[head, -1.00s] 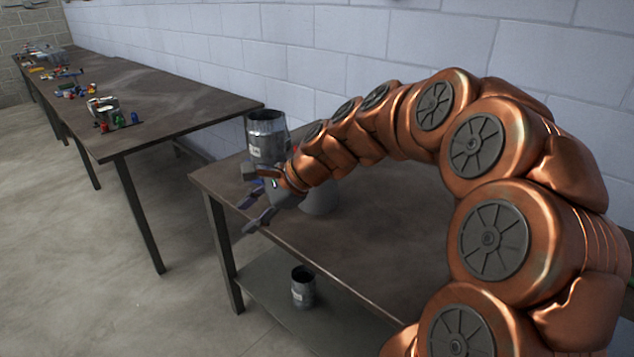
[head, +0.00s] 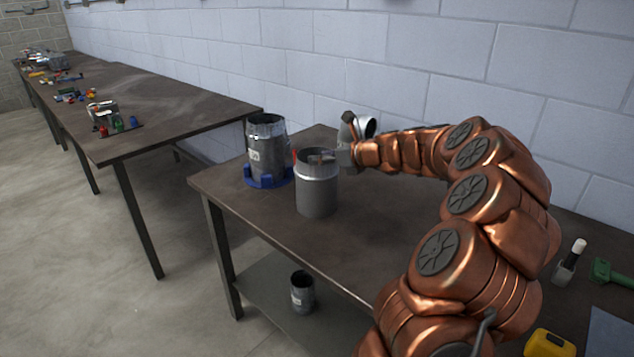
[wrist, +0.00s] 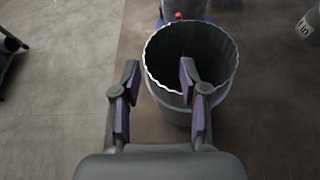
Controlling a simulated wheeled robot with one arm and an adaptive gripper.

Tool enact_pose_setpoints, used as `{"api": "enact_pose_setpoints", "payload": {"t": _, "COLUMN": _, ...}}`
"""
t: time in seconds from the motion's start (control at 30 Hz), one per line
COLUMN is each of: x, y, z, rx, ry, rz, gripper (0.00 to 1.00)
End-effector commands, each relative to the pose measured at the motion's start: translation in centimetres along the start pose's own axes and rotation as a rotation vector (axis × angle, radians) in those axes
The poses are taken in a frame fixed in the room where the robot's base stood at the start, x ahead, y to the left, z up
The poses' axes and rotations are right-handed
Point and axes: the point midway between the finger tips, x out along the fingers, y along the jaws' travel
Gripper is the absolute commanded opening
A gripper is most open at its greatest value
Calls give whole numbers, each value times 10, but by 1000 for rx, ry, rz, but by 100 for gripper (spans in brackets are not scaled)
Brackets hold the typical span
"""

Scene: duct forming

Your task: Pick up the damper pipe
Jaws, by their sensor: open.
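A plain grey pipe (head: 317,190) stands upright on the near table, below my gripper; it also shows in the wrist view as a wide open cylinder (wrist: 177,108) with a bright rim. A second metal pipe (head: 267,150) stands upright in a blue base behind it to the left. I cannot tell for sure which is the damper pipe. My gripper (head: 322,157) is open and empty at the grey pipe's rim. In the wrist view my gripper (wrist: 160,72) has its left finger outside the rim and its right finger over the opening. Contact cannot be told.
A metal elbow (head: 364,124) stands behind my gripper by the wall. A small pipe (head: 302,291) sits on the lower shelf. A green tool (head: 610,272) and a yellow object (head: 550,343) lie at the right. The table's front left is clear.

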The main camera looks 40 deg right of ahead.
Motion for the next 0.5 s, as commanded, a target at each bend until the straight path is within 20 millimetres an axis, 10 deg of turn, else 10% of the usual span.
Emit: {"api": "enact_pose_setpoints", "payload": {"t": 0.5, "x": 45, "y": 6, "z": -3, "rx": 0, "ry": 2, "rz": 3, "gripper": 44}}
